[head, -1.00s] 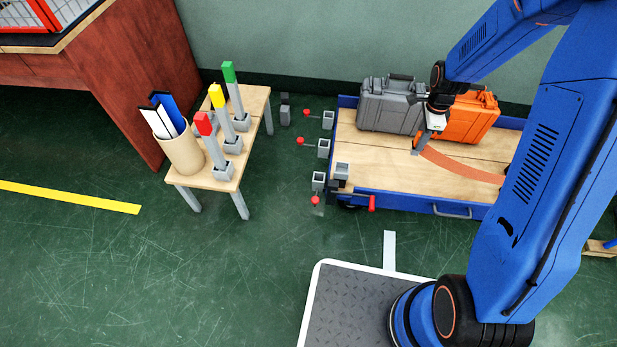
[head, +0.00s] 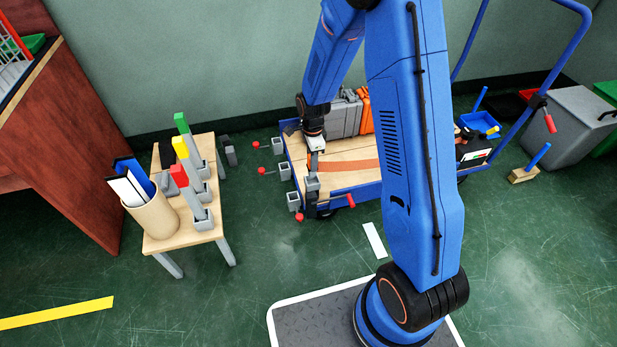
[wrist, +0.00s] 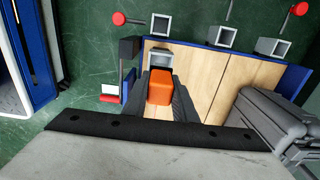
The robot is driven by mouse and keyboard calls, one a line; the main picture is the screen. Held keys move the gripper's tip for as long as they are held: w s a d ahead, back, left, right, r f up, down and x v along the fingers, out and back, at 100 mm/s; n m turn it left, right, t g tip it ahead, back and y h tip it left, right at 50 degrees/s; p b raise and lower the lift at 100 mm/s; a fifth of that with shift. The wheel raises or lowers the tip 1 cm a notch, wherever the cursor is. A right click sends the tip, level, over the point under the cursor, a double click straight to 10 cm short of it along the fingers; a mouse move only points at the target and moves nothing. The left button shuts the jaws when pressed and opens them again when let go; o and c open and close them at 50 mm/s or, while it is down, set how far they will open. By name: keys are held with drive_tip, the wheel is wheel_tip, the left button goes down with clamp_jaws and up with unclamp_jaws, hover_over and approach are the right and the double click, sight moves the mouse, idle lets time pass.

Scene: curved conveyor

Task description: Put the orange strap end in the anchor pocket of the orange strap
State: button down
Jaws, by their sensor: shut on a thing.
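My gripper (head: 315,166) is shut on the orange strap end (wrist: 160,86), an orange block between the two dark fingers in the wrist view. The orange strap (head: 352,165) runs right from it across the wooden deck of the blue cart and passes behind my arm. A grey open-topped pocket (wrist: 159,56) stands at the cart's near left corner, just beyond the strap end in the wrist view; this pocket (head: 312,184) shows just below my gripper in the head view. The strap end is outside the pocket. I cannot tell its height over the deck.
More grey pockets (wrist: 161,25) (wrist: 222,36) (wrist: 272,47) line the cart's left end, with red knobs (head: 262,170) beside them. A grey case (head: 345,115) and an orange case (head: 366,112) stand at the deck's back. A small table (head: 158,245) with coloured posts is left.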

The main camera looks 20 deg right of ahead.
drive_tip(key=shift+f, duration=3.1)
drive_tip(key=shift+f, duration=0.15)
drive_tip(key=c, duration=1.4)
unclamp_jaws()
drive_tip(key=shift+c, duration=0.2)
wheel_tip(320, 180, up, 12)
drive_tip(key=shift+d+r, duration=0.1)
drive_tip(key=shift+r, duration=0.15)
